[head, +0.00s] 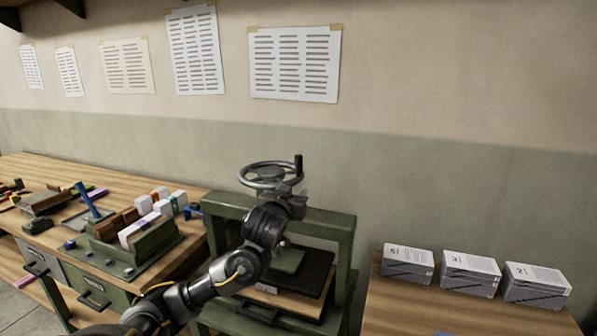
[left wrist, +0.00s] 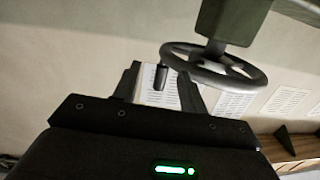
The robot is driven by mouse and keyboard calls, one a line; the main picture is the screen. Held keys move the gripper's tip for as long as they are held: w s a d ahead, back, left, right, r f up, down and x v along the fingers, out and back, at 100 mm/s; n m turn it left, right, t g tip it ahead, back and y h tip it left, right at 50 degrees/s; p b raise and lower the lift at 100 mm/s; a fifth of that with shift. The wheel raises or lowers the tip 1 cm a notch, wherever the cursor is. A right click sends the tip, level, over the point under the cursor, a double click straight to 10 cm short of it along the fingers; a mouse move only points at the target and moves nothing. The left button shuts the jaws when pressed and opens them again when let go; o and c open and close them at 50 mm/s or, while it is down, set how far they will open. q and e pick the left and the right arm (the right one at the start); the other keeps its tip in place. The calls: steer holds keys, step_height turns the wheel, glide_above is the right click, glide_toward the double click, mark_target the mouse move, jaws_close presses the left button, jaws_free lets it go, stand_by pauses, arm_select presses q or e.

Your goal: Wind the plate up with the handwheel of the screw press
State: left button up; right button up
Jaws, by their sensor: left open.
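The green screw press (head: 333,222) stands in the middle of the head view, with a grey handwheel (head: 262,183) on top. The wheel's upright dark handle (head: 298,166) is at its right side. My left gripper (head: 297,196) is open just below and in front of the handle. In the left wrist view the handwheel (left wrist: 235,79) shows with its handle (left wrist: 161,77) between the two open fingers (left wrist: 158,75) in the picture; contact cannot be told. A dark plate (head: 312,276) lies low inside the press frame, partly hidden by my left arm. My right gripper is not in view.
Printed sheets (head: 294,63) hang on the wall behind. The space right of the handwheel is clear.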

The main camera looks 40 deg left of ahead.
arm_select(q)
glide_toward(298, 162)
steer(key=f, duration=0.1)
steer(key=shift+n+t, duration=0.4)
steer(key=p+x, duration=0.6)
steer(key=x, duration=0.4)
steer(key=shift+a+r, duration=0.1)
steer(key=shift+a, duration=0.1)
steer(key=shift+w+a+p, duration=0.2)
steer(key=shift+w+p, duration=0.15)
steer(key=shift+w, duration=0.15)
jaws_close()
